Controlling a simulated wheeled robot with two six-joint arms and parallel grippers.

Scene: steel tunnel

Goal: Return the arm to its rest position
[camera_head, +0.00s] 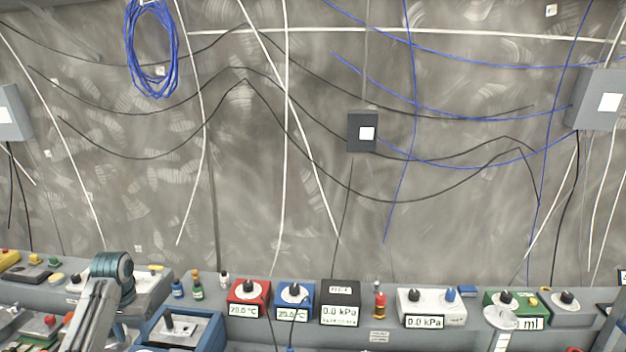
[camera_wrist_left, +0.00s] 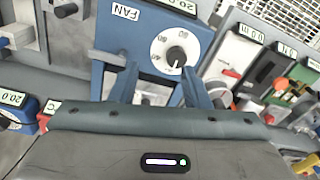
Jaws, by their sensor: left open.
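My left arm (camera_head: 95,310) rises at the lower left of the head view, with a teal rounded joint at its top. Its fingertips cannot be made out there. In the left wrist view my left gripper (camera_wrist_left: 160,82) has its two blue-grey fingers spread apart, with nothing held between them. Just beyond the fingers is a blue box marked FAN (camera_wrist_left: 118,30), with a white dial and black knob (camera_wrist_left: 178,50). I cannot tell whether the fingers touch the box. My right gripper cannot be made out in either view.
A grey bench carries a red dial box (camera_head: 249,292), a blue dial box (camera_head: 295,295), a black display box (camera_head: 341,302), a white kPa box (camera_head: 431,304) and a green box (camera_head: 517,302). An open-topped blue box (camera_head: 205,330) stands near my left arm. Cables hang along the wall behind.

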